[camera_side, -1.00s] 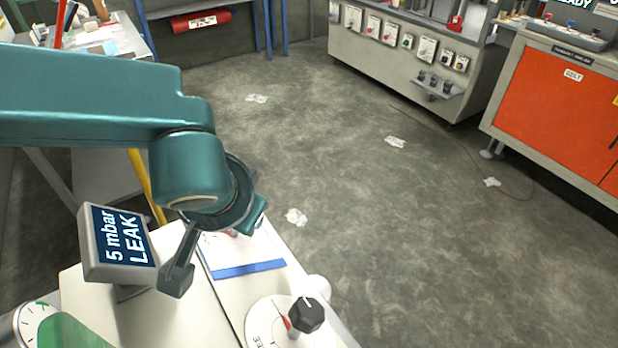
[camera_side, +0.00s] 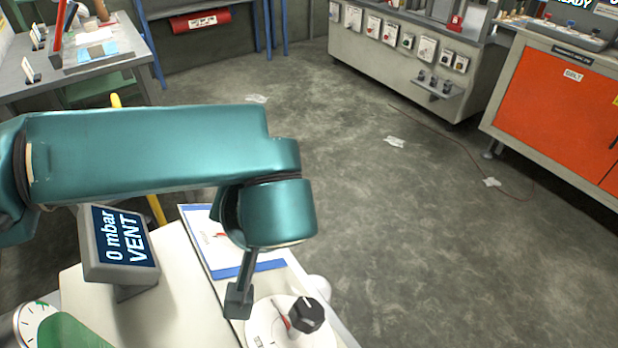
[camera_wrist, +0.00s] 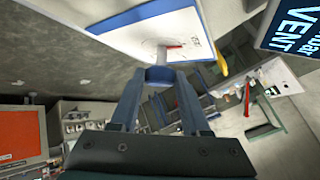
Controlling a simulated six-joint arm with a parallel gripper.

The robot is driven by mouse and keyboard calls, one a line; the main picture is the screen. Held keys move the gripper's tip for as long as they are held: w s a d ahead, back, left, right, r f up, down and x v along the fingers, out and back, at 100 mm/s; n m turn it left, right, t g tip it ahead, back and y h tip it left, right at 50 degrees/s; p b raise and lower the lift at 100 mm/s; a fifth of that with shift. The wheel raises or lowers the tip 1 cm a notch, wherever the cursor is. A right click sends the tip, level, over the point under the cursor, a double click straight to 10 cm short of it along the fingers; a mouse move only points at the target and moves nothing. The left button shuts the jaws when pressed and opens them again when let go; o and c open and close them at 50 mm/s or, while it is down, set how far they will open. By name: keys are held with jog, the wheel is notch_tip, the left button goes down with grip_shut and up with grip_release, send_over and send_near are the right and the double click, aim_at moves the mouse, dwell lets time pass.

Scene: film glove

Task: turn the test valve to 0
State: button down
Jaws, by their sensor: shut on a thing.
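The plate's marks are too small to read. The display (camera_side: 122,238) reads "0 mbar VENT"; part of it shows in the wrist view (camera_wrist: 292,32).
Right of my wrist, a black knob (camera_side: 307,314) stands on a round white dial (camera_side: 262,326). A green object (camera_side: 66,333) and a round gauge (camera_side: 36,322) are at the lower left. An orange cabinet (camera_side: 555,105) is far off; the floor between is mostly open.

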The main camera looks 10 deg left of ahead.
jog(key=shift+c, duration=1.9)
grip_release()
jog(key=shift+v, duration=2.6)
